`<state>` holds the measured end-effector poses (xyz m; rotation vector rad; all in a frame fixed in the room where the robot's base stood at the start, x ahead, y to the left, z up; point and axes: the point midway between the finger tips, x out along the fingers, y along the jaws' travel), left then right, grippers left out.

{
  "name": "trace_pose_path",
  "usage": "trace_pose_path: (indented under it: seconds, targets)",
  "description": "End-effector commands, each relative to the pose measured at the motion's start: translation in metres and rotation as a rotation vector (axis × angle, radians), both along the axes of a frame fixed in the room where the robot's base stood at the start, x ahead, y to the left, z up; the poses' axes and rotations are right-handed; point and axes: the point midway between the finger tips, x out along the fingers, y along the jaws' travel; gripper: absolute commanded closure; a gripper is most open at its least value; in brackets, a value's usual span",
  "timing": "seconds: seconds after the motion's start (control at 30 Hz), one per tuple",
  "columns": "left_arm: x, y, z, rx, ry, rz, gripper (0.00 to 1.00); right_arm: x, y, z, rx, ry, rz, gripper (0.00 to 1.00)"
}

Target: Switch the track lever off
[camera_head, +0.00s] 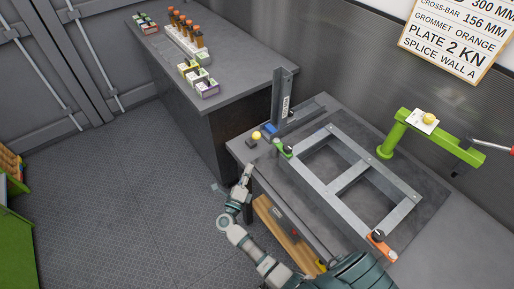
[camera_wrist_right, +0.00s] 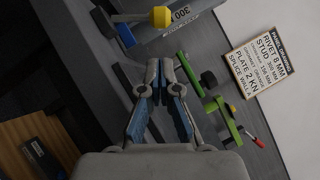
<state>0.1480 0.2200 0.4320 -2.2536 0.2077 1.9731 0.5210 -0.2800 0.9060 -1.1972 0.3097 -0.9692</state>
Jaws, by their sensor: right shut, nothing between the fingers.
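A small lever with a yellow knob (camera_head: 256,135) is at the left corner of the workbench, beside a blue part. The yellow knob also shows at the top of the right wrist view (camera_wrist_right: 161,17), on a short bar. No label tells me whether this is the track lever, and I cannot tell its on or off position. My right gripper (camera_head: 246,174) is in front of the bench's left edge, below the knob and apart from it. Its blue-padded fingers (camera_wrist_right: 160,78) are shut and empty. My left gripper is not in view.
A grey metal frame (camera_head: 328,129) lies on the workbench, with a green clamp (camera_head: 285,150) and an orange corner piece (camera_head: 381,244). A green arm (camera_head: 440,142) stands behind it. A second counter (camera_head: 240,72) holds small boxes.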

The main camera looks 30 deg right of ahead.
Motion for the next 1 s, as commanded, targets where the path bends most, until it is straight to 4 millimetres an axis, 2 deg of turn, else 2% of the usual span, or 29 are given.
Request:
trace_pose_path:
  seconds: [0.17, 0.6, 0.8, 1.0]
  targets:
    - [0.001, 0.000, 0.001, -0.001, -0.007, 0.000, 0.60, 0.006, -0.008, 0.004, -0.005, 0.000, 0.000, 1.00]
    - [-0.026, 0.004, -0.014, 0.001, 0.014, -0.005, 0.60, 0.049, -0.065, 0.024, -0.006, 0.001, 0.000, 1.00]
    - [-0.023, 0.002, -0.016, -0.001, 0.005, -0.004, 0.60, 0.058, -0.076, 0.028, -0.004, 0.002, 0.001, 1.00]
    - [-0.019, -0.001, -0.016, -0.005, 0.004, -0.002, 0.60, 0.058, -0.077, 0.027, -0.003, 0.002, 0.002, 1.00]
